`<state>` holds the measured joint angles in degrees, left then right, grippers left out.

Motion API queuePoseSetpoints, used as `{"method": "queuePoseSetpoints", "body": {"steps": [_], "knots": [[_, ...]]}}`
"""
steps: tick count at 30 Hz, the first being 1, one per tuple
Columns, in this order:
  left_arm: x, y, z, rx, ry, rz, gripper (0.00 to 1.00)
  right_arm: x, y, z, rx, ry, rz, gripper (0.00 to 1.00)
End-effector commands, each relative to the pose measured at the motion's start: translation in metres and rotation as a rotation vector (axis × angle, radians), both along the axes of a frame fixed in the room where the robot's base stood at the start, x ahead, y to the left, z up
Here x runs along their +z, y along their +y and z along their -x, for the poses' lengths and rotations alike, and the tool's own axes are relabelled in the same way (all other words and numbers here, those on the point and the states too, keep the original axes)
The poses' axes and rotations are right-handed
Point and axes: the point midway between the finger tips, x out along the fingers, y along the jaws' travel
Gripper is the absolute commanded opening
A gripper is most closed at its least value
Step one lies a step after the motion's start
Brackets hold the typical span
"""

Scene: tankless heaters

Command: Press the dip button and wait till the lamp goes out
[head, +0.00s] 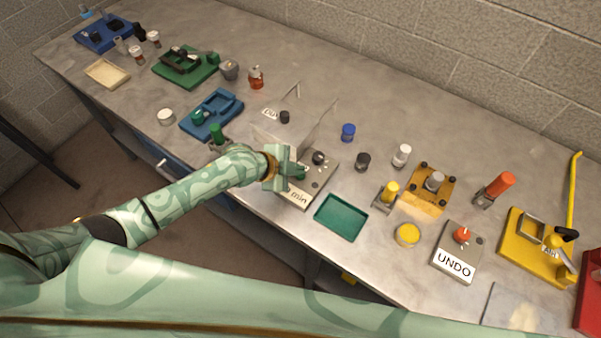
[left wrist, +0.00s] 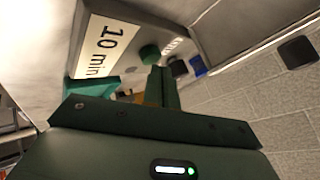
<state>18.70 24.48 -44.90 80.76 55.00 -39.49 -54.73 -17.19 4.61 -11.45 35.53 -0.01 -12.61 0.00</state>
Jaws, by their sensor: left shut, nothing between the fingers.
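A grey box with a "10 min" label (head: 298,196) stands on the bench; the label reads fully in the left wrist view (left wrist: 105,47). A dark knob (head: 319,158) sits on its top. In the left wrist view a green round button (left wrist: 149,54) shows on the box beside the shut fingertips. My left gripper (head: 302,173) is shut and empty over this box, hiding part of its top. In the left wrist view its fingers (left wrist: 162,88) point toward the button; I cannot tell if they touch it. I cannot make out a lit lamp. My right gripper is out of view.
A clear-sided tank (head: 297,128) stands just behind the box. A green tray (head: 341,218) lies to its right, with an UNDO box (head: 457,253) further right. Blue (head: 213,113) and green (head: 187,68) fixtures stand to the left. Small jars crowd the bench.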

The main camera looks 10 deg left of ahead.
Motion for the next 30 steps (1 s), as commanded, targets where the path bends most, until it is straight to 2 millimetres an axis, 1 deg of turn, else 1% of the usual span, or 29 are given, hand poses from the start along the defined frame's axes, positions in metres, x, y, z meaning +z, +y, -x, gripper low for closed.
{"method": "queuePoseSetpoints", "body": {"steps": [20,30], "knots": [[-0.0091,0.0003,0.0002,0.0,0.001,-0.001,0.0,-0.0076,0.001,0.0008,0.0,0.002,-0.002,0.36],[-0.0075,0.0004,0.0003,0.0,0.001,-0.001,0.0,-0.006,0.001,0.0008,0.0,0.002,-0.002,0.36]]}}
